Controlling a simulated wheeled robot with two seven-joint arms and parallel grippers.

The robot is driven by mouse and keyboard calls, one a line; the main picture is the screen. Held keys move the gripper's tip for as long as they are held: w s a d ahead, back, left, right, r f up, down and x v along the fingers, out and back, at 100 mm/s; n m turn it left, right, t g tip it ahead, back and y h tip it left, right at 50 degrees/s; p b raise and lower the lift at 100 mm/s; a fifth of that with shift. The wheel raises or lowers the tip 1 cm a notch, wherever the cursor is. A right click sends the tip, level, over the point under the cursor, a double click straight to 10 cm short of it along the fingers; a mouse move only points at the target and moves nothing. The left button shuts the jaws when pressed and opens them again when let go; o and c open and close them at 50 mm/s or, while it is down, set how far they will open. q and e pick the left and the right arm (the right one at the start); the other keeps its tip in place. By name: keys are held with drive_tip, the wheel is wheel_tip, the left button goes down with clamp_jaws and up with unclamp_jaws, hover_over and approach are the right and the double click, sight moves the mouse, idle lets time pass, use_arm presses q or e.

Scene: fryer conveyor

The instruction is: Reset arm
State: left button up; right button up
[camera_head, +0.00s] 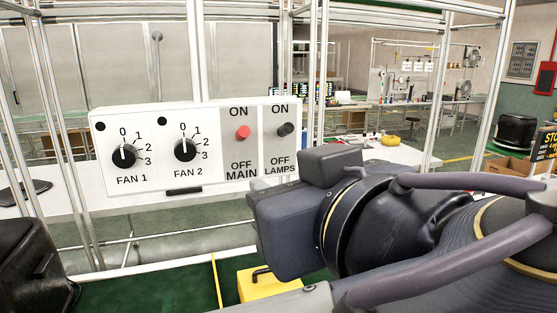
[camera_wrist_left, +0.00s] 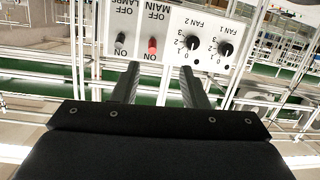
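The white control panel (camera_head: 155,178) carries two black fan knobs, FAN 1 (camera_head: 124,155) and FAN 2 (camera_head: 185,149). To their right are a red MAIN switch (camera_head: 243,132) and a black LAMPS switch (camera_head: 286,129). Both switches sit nearer the ON label. The panel appears upside down in the left wrist view (camera_wrist_left: 192,28). My left gripper (camera_wrist_left: 159,67) shows two fingers apart with nothing between them, pointing toward the panel.
Metal frame posts (camera_head: 195,60) stand around the panel. A yellow object (camera_head: 268,283) is below my gripper on a green surface. A dark rounded object (camera_head: 35,270) is at the lower left. Workbenches (camera_head: 440,98) stand at the back right.

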use_arm(q)
drive_tip(key=w+a+f+m+g+h, duration=0.1)
drive_tip(key=w+a+f+m+g, duration=0.15)
drive_tip(key=a+f, duration=0.55)
drive_tip(key=w+a+f+m+g+h, duration=0.15)
drive_tip(key=w+a+f+g, duration=0.25)
drive_tip(key=a+f, duration=0.5)
drive_tip(key=s+a+f+g+h, duration=0.1)
drive_tip(key=s+a+f+h, duration=0.1)
drive_tip(key=s+f, duration=0.4)
drive_tip(key=s+a+f+g+h, duration=0.1)
drive_tip(key=s+f+h, duration=0.4)
drive_tip(key=f, duration=0.9)
drive_tip(key=shift+s+a+f, duration=0.4)
drive_tip(key=shift+s+a, duration=0.5)
drive_tip(key=shift+s, duration=0.05)
